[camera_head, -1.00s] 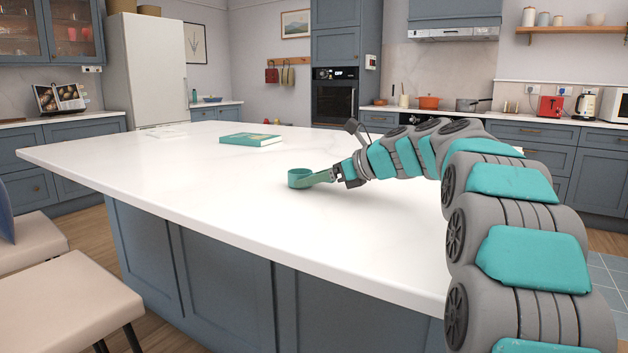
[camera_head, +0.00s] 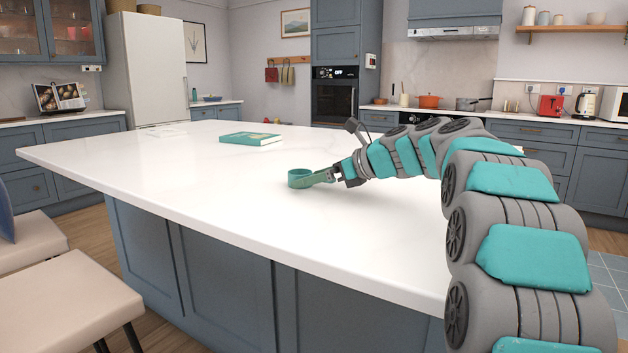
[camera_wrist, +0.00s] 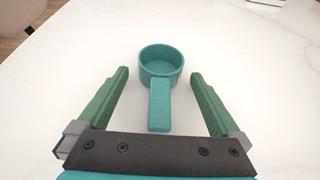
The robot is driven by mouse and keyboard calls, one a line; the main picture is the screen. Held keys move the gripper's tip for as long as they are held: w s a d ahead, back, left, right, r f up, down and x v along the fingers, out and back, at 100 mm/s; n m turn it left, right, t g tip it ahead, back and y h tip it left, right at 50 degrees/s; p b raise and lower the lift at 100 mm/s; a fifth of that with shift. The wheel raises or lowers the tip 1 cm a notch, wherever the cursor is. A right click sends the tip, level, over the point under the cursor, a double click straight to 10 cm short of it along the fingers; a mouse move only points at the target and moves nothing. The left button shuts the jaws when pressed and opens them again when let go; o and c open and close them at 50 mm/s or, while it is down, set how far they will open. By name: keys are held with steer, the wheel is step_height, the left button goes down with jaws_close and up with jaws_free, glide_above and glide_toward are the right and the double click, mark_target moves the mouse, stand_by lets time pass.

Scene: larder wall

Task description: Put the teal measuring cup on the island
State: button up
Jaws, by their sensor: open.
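The teal measuring cup (camera_head: 299,179) stands upright on the white top of the island (camera_head: 200,190). In the wrist view the cup (camera_wrist: 161,62) has its round bowl just beyond the fingertips, and its handle points back toward my gripper. My gripper (camera_wrist: 160,76) is open, with one green finger on each side of the handle and a clear gap on both sides. In the head view my gripper (camera_head: 330,175) is low over the worktop, at the handle end of the cup.
The worktop around the cup is clear. Two cream stools (camera_head: 60,300) stand at the island's left side.

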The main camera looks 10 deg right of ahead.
steer(key=v, duration=1.2)
steer(key=shift+f, duration=0.1)
